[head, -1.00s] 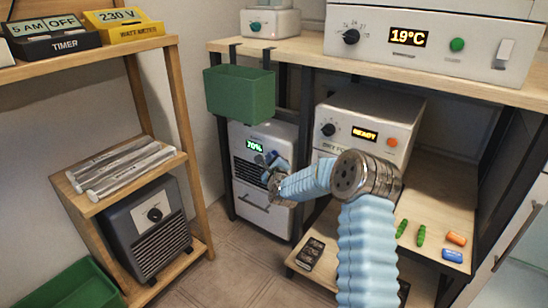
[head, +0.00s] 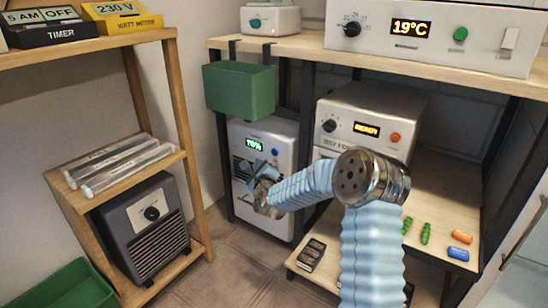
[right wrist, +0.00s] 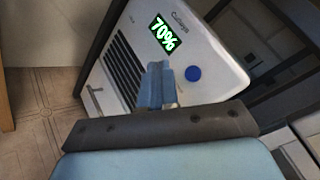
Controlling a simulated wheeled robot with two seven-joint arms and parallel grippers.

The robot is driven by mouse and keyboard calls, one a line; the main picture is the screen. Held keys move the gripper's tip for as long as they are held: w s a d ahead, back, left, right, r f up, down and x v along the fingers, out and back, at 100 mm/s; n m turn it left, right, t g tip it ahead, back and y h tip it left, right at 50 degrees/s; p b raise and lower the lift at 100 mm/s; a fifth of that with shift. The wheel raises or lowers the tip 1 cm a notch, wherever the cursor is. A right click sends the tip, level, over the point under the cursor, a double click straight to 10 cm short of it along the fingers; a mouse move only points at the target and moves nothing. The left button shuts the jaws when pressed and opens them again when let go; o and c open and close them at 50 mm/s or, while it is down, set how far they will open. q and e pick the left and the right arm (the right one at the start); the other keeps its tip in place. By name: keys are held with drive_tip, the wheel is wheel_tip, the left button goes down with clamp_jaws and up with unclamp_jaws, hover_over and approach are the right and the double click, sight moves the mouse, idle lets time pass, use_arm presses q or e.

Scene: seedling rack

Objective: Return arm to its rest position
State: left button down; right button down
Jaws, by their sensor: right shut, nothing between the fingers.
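My right arm, in a pale blue sleeve, rises from the bottom of the head view and bends left at a metal joint. Its gripper (head: 262,180) is shut and empty, in front of the white unit (head: 278,217) that reads 70%. In the right wrist view the closed blue fingers (right wrist: 159,86) overlap the front of the same white unit (right wrist: 203,48), beside its round blue button. I see no contact, but the exact gap cannot be told. My left gripper is not in view.
A green bin (head: 239,91) hangs from the bench edge above the gripper. A white box reading READY (head: 372,106) stands on the lower shelf, with small green, orange and blue items in front. A wooden rack (head: 187,130) stands left; floor between is clear.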

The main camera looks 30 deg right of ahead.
idle(0.5)
drive_tip(key=s+a+f+n+g+y, duration=0.3)
drive_tip(key=s+a+f+n, duration=0.3)
drive_tip(key=f, duration=0.3)
drive_tip(key=s+a+f+n+g+y, duration=0.25)
drive_tip(key=s+a+f+n, duration=0.3)
drive_tip(key=a+f, duration=0.3)
drive_tip(key=s+a+f+n+g+y, duration=0.3)
drive_tip(key=s+a+f+n, duration=0.3)
drive_tip(key=f, duration=0.4)
drive_tip(key=s+a+f+n+g+y, duration=0.1)
drive_tip(key=s+a+f+n+g, duration=0.15)
drive_tip(key=s, duration=0.35)
drive_tip(key=s+a+f+n+g, duration=0.1)
drive_tip(key=s+a+f+n, duration=0.15)
drive_tip(key=s+n, duration=0.2)
drive_tip(key=s+a+f+n+g+y, duration=0.1)
drive_tip(key=s+a+f+n+g, duration=0.15)
drive_tip(key=s, duration=0.45)
wheel_tip(320, 180, up, 13)
drive_tip(key=s+a+n+p, duration=0.1)
drive_tip(key=s+p, duration=0.1)
drive_tip(key=p, duration=1.1)
drive_tip(key=shift+s+r+n+g, duration=0.15)
drive_tip(key=shift+n+g, duration=0.2)
drive_tip(key=shift+n, duration=0.05)
